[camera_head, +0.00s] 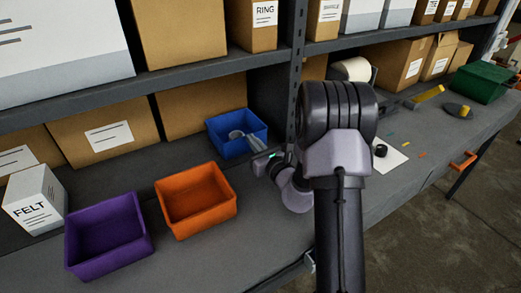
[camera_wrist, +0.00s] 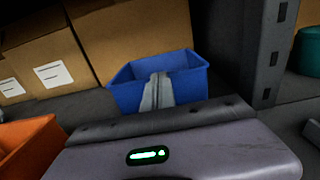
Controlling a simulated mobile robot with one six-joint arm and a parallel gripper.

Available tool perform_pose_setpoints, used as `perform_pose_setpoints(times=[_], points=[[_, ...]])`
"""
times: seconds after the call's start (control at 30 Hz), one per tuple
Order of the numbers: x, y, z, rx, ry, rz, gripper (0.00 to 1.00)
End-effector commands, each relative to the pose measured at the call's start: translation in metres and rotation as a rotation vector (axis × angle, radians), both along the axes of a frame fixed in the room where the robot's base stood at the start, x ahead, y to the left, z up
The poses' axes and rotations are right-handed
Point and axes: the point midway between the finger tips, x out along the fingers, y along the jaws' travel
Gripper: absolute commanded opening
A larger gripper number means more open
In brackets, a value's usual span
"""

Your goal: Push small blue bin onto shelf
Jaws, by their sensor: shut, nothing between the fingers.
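The small blue bin (camera_head: 238,147) stands upright at the back of the grey work surface, in front of a cardboard box and left of the dark shelf upright. In the wrist view the blue bin (camera_wrist: 190,86) is straight ahead. My gripper (camera_head: 253,142) is at its near right side in the head view. In the wrist view my gripper's fingers (camera_wrist: 158,90) are together and overlap the bin's near wall; I cannot tell whether they touch it. The lower shelf (camera_head: 85,176) runs along the back under the boxes. A grey curved shape shows at the bin's opening.
An orange bin (camera_head: 197,203) and a purple bin (camera_head: 108,242) stand to the left, nearer the front. A white FELT box (camera_head: 36,200) is at far left. The shelf upright (camera_head: 298,70) stands close right of the blue bin. A green bin (camera_head: 482,82) is far right.

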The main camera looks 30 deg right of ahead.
Motion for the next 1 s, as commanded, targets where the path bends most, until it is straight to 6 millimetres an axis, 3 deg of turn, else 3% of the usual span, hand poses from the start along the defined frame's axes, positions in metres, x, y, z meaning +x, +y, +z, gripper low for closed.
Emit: perform_pose_setpoints(times=[0.23, 0.57, 0.73, 1.0], points=[[-0.001, 0.0, 0.045, -0.001, -0.001, -0.001, 0.0], [-0.107, 0.03, 0.045, 0.004, 0.002, -0.002, 0.0], [-0.124, 0.035, 0.055, 0.003, 0.004, 0.002, 0.0], [-0.148, 0.042, 0.055, 0.001, 0.002, 0.004, 0.0]])
